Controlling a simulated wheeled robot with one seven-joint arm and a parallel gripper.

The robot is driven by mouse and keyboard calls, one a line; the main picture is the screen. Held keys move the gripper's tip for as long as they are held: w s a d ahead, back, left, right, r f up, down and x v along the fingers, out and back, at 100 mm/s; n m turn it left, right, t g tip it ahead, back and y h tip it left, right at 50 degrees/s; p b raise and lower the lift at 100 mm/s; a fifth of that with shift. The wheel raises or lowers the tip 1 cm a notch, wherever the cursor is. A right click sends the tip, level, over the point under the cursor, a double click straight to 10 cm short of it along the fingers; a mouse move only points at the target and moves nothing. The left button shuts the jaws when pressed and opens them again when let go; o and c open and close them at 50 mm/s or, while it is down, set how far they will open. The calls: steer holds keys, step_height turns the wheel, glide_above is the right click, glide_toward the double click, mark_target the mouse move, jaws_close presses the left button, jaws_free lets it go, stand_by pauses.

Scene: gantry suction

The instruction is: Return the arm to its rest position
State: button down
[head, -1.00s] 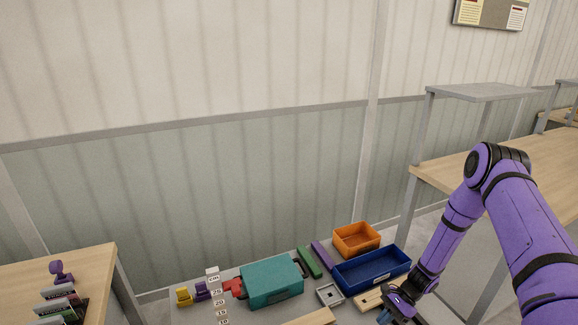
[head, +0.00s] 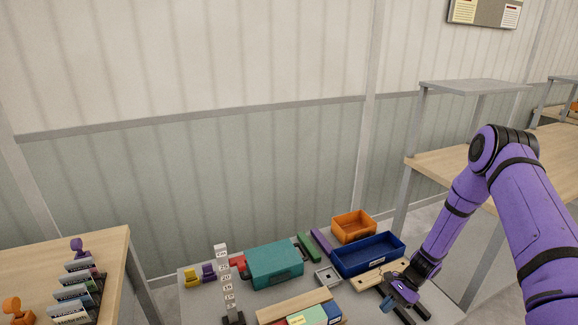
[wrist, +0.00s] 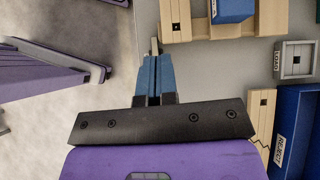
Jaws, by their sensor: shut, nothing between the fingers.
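My purple arm comes in from the right in the head view and bends down to my gripper (head: 388,303) over the right front part of the grey worktable (head: 196,308). In the wrist view the gripper's two blue fingers (wrist: 152,75) lie together, with nothing between them. Below them are the table's edge and pale floor. The gripper appears clear of the objects, but its height above the table is hard to tell.
A blue tray (head: 355,266), orange bin (head: 352,230), teal case (head: 275,262) and wooden block (head: 380,275) stand near the arm. A marked height post (head: 227,290) stands at left. A shelved bench (head: 455,165) is behind the arm. Another bench (head: 110,240) is at left.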

steer(key=w+r+n+t+h, duration=0.1)
steer(key=w+r+n+h, duration=0.2)
steer(key=r, duration=1.7)
steer(key=s+r+n+t+h, duration=0.1)
steer(key=s+r+n, duration=0.1)
steer(key=r, duration=0.8)
steer(key=s+r+n+t+h, duration=0.1)
steer(key=s+r+n, duration=0.15)
steer(key=r, duration=0.65)
steer(key=s+a+r+n+t+h, duration=0.1)
steer(key=s+r+n+t, duration=0.15)
steer(key=s+r, duration=1)
steer(key=s+r+n+t+h, duration=0.1)
steer(key=s+r, duration=0.2)
steer(key=s, duration=0.3)
steer(key=s+r+n+t+h, duration=0.1)
steer(key=s+r+t, duration=0.1)
steer(key=s, duration=0.5)
steer(key=shift+d+r+n, duration=0.3)
steer(key=shift+d+r, duration=0.15)
steer(key=shift+r, duration=0.35)
